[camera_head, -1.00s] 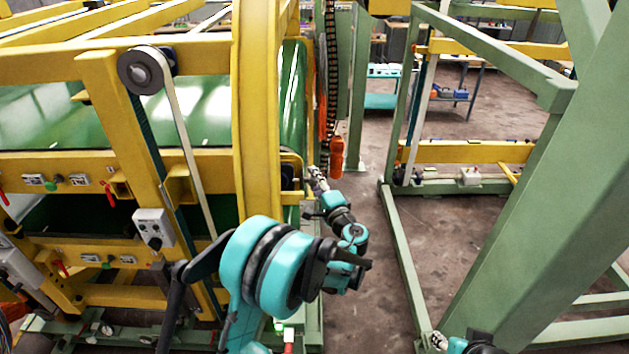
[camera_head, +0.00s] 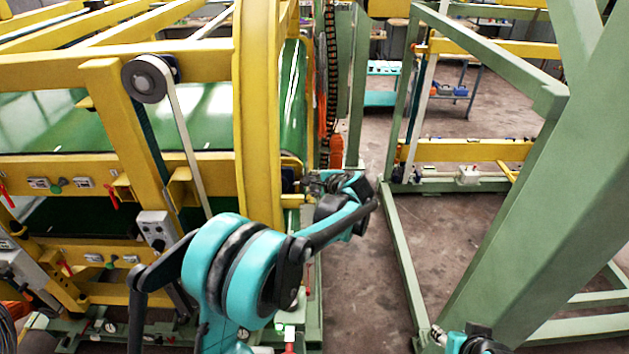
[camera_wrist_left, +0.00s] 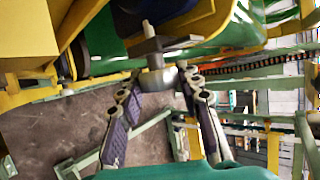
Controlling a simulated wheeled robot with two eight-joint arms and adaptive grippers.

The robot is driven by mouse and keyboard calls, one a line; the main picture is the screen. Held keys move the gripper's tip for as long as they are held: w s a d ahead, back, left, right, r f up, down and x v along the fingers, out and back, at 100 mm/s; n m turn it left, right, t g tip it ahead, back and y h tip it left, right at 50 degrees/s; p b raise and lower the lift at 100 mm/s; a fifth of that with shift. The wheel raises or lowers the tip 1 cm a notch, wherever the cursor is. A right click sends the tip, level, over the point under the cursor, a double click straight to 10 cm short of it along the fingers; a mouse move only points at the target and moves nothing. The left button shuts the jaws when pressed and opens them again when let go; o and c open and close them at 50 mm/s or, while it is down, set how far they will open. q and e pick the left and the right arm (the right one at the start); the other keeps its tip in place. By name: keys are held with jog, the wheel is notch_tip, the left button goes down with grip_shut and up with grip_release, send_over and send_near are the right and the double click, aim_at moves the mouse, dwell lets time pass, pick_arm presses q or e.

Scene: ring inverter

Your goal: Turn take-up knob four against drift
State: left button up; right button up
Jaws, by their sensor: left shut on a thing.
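A grey metal knob (camera_wrist_left: 157,76) with a bar-like stem shows in the left wrist view, below the yellow and green machine frame. My left gripper (camera_wrist_left: 160,82) has its two dark jointed fingers closed on either side of this knob. In the head view my left gripper (camera_head: 314,183) is at the right end of the yellow machine, beside the round yellow ring (camera_head: 258,110). The knob is hidden there by the gripper and arm. My right gripper (camera_head: 440,336) shows only in part at the bottom edge, away from the machine; its fingers are too small to read.
A green post (camera_head: 530,200) and frame stand at the right. A dark cable chain (camera_head: 332,70) and an orange part (camera_head: 336,150) hang just behind my left gripper. Bare floor (camera_head: 365,260) lies between the machine and the green frame.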

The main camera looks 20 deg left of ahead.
pick_arm(q)
jog(key=m+g+h+p, duration=0.1)
jog(key=g, duration=0.3)
jog(key=shift+a+r+h, duration=0.1)
jog(key=shift+h, duration=0.3)
jog(key=m+g+h+p, duration=0.1)
jog(key=g, duration=0.2)
jog(key=shift+g+p, duration=0.35)
jog(key=shift+g, duration=0.05)
jog(key=o, duration=1.2)
jog(key=v, duration=1.1)
jog(key=shift+w+r, duration=0.25)
jog(key=shift+r, duration=0.15)
